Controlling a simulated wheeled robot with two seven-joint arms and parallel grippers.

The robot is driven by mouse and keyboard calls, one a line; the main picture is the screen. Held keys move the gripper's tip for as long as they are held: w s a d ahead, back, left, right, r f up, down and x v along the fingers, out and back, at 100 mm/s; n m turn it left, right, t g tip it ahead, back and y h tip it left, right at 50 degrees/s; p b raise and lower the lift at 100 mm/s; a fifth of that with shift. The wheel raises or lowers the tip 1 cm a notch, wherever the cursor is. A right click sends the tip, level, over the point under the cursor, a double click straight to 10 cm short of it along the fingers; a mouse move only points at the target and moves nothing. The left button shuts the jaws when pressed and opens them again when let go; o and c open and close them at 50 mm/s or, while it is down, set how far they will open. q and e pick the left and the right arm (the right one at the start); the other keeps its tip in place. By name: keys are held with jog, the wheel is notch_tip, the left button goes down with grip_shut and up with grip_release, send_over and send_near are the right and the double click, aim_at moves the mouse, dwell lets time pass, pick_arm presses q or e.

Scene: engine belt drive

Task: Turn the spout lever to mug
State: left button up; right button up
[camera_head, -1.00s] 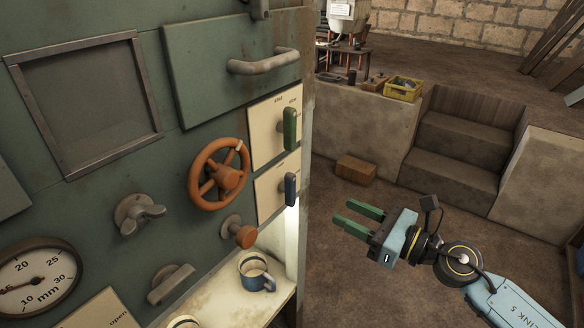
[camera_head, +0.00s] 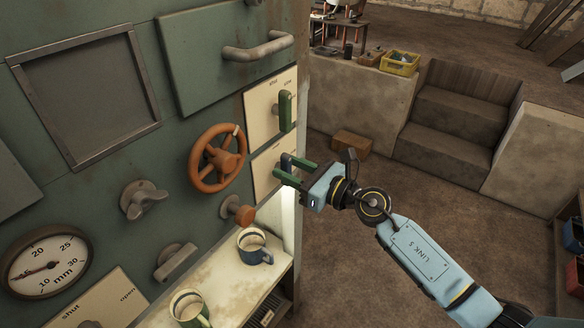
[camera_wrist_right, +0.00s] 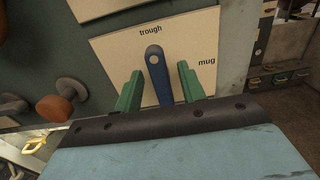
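The spout lever is a small blue lever (camera_wrist_right: 158,75) on a cream plate (camera_wrist_right: 105,55) marked "trough" at the top and "mug" at the right. In the wrist view it stands nearly upright, its pivot end near "trough". In the head view the blue lever (camera_head: 286,162) is partly hidden by my right gripper. My right gripper (camera_head: 292,171) is open, and its green fingers (camera_wrist_right: 160,88) stand on either side of the lever, with gaps showing. A blue mug (camera_head: 254,246) stands on the shelf below. My left gripper is not in view.
A green lever (camera_head: 285,111) sits on the plate just above. An orange handwheel (camera_head: 217,158) and an orange knob (camera_head: 238,210) are to the left. A second mug (camera_head: 189,308) stands on the shelf (camera_head: 225,285). Open floor lies to the right.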

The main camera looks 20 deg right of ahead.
jog(key=shift+c, duration=0.4)
grip_shut()
jog(key=m+p, duration=0.2)
jog(key=m, duration=0.1)
jog(key=shift+w+d+m, duration=0.1)
jog(key=shift+m, duration=0.2)
jog(key=shift+w+d+f+m+p, duration=0.15)
jog(key=shift+m+p, duration=1)
jog(key=shift+m, duration=1.25)
jog(key=shift+s+f+m+p, duration=0.15)
jog(key=shift+m+p, duration=0.95)
jog(key=shift+m, duration=1.3)
jog(key=shift+w+d+f+m+p, duration=0.15)
jog(key=shift+m+p, duration=1)
jog(key=shift+m, duration=1.25)
